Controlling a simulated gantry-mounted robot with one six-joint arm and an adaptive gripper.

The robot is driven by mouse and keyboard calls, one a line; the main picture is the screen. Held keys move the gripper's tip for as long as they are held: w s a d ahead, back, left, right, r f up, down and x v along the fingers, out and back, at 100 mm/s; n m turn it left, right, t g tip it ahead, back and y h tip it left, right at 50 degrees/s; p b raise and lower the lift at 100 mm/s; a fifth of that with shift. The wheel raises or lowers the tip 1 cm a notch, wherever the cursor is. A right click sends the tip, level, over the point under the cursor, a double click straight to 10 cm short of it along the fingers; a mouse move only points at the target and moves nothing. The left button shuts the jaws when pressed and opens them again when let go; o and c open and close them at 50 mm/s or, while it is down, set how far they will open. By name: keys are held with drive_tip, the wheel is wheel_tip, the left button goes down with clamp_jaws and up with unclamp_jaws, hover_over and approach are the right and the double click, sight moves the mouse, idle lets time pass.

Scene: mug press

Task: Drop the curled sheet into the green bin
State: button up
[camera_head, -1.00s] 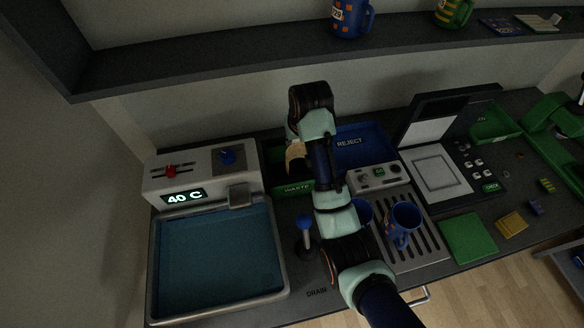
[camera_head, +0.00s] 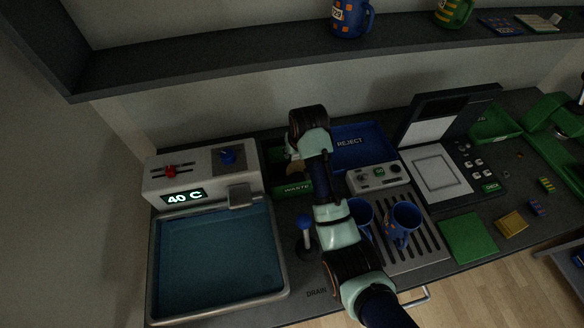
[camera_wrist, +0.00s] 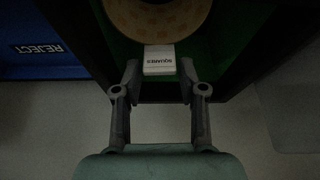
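The curled sheet is a tan, patterned roll (camera_wrist: 150,30) with a white tab (camera_wrist: 158,68) marked SQUARES. In the wrist view the roll is at the top edge, partly cut off, against the green inside of the bin. My gripper (camera_wrist: 159,75) has one finger on each side of the tab, close against its edges, and appears shut on it. The green bin (camera_head: 292,188), labelled WASTE, stands behind the counter's middle. In the head view my arm hides part of the bin, the sheet and my fingertips.
The blue REJECT tray (camera_head: 365,150) adjoins the bin on the right. A grey basin unit (camera_head: 207,180) stands on the left. Two blue mugs (camera_head: 404,222) stand on the drain grate. A blue-knobbed lever (camera_head: 305,224) rises in front of the bin. A shelf (camera_head: 240,47) crosses above.

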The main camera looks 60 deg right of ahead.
drive_tip(key=shift+o, duration=1)
drive_tip(key=v, duration=0.7)
drive_tip(key=shift+r, duration=0.25)
